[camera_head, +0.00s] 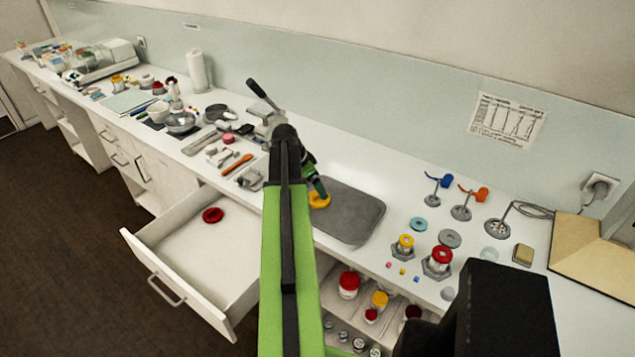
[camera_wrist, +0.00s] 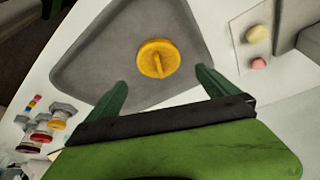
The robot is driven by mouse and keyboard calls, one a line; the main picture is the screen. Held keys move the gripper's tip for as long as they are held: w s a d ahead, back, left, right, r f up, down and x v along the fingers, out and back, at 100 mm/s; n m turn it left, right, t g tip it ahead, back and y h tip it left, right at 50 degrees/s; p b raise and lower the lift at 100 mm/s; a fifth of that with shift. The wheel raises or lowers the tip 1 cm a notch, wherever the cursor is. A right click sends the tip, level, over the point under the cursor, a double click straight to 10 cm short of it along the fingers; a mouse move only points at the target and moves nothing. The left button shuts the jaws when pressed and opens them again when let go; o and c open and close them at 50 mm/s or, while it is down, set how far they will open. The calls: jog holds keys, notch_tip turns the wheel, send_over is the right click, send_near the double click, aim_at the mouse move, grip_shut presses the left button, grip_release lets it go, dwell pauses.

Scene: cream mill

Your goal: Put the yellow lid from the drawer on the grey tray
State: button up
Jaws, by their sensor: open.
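The yellow lid (camera_wrist: 157,58) lies on the grey tray (camera_wrist: 85,68) in the wrist view, a round disc with a raised grip bar across it. In the head view the lid (camera_head: 320,200) shows at the left end of the tray (camera_head: 352,214), partly hidden by my gripper. My gripper (camera_wrist: 160,88) is open and empty, with its two green fingers apart and the lid beyond their tips, not between them. The drawer (camera_head: 205,255) is pulled open and holds a red lid (camera_head: 213,215); no yellow lid shows in its visible part. My arm hides part of the drawer's right side.
Right of the tray stand jars with a yellow lid (camera_head: 405,241) and a red lid (camera_head: 442,255), and hooked stands (camera_head: 462,211) behind them. Tools and a press (camera_head: 265,118) crowd the counter on the left. Open shelves with jars (camera_head: 349,284) lie below the counter.

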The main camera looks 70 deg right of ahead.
jog(key=p+v, duration=0.3)
jog(key=v, duration=0.2)
jog(key=shift+w+a+r, duration=0.1)
jog(key=shift+r, duration=0.2)
jog(key=w+a+f+n+t+y, duration=0.15)
jog(key=w+a+n, duration=0.95)
jog(key=w+a, duration=1.25)
jog(key=w+a+n, duration=0.1)
jog(key=a+n, duration=0.3)
jog(key=a, duration=0.9)
jog(key=w+a+n+y, duration=0.1)
jog(key=a+n, duration=0.4)
jog(key=a, duration=0.8)
jog(key=w+a+n+t+y, duration=0.1)
jog(key=w+a+n, duration=0.2)
jog(key=a, duration=1.1)
jog(key=shift+f+n, duration=0.2)
jog(key=shift+n, duration=1)
